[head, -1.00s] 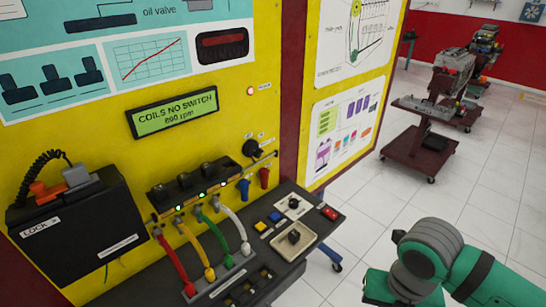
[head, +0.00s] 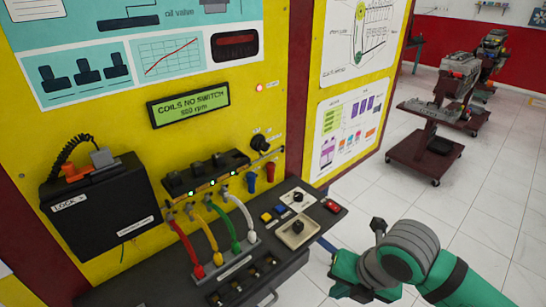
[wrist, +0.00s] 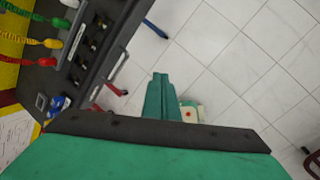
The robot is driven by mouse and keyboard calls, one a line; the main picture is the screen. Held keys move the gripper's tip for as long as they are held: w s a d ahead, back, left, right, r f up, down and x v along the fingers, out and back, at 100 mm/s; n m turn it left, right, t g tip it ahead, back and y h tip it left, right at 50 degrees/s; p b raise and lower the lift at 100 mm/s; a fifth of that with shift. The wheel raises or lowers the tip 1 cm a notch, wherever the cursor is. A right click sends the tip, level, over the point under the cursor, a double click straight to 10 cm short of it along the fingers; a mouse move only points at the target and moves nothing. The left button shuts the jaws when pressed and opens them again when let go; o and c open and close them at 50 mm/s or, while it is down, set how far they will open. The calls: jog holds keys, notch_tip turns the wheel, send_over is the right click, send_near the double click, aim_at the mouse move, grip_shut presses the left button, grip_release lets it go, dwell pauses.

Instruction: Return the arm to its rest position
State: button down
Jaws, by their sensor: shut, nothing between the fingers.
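My arm, green with grey joints, reaches in from the lower right of the head view, over the floor and to the right of the trainer's console (head: 130,284). In the wrist view, my gripper (wrist: 159,80) points out over the white tiled floor (wrist: 235,45). Its green fingers are together, with nothing between them. The console shows at the upper left of the wrist view, apart from the fingers. The gripper's fingers cannot be made out in the head view.
The yellow trainer panel (head: 130,130) stands at left with a lit display (head: 189,104), a black lock box (head: 97,207) and coloured cables (head: 211,237). A dark red cart (head: 420,152) stands farther back. Tiled floor between the carts and my arm is clear.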

jog(key=w+a+r+m+t+y, duration=0.55)
jog(key=a+r, duration=0.25)
jog(key=a, duration=0.4)
jog(key=w+a+r+m+t+y, duration=0.45)
jog(key=w+a+r+t, duration=0.2)
jog(key=a+r, duration=0.4)
jog(key=s+d+f+m+t+h, duration=0.1)
jog(key=s+f+m+h, duration=0.3)
jog(key=f+m, duration=0.4)
jog(key=s+d+f+m+t+h, duration=0.1)
jog(key=s+f+m+t+h, duration=0.1)
jog(key=s+f+m+h, duration=0.4)
jog(key=s+d+f+m+t+h, duration=0.1)
jog(key=s+f+m+h, duration=0.15)
jog(key=f+m, duration=0.7)
jog(key=s+d+f+n+g, duration=0.1)
jog(key=s+f, duration=0.4)
jog(key=s, duration=0.7)
jog(key=s+d+f+g, duration=0.2)
jog(key=s+f, duration=0.3)
jog(key=s, duration=0.7)
jog(key=shift+d+f+n+g, duration=0.3)
jog(key=shift+d+n, duration=0.05)
jog(key=shift+d, duration=0.35)
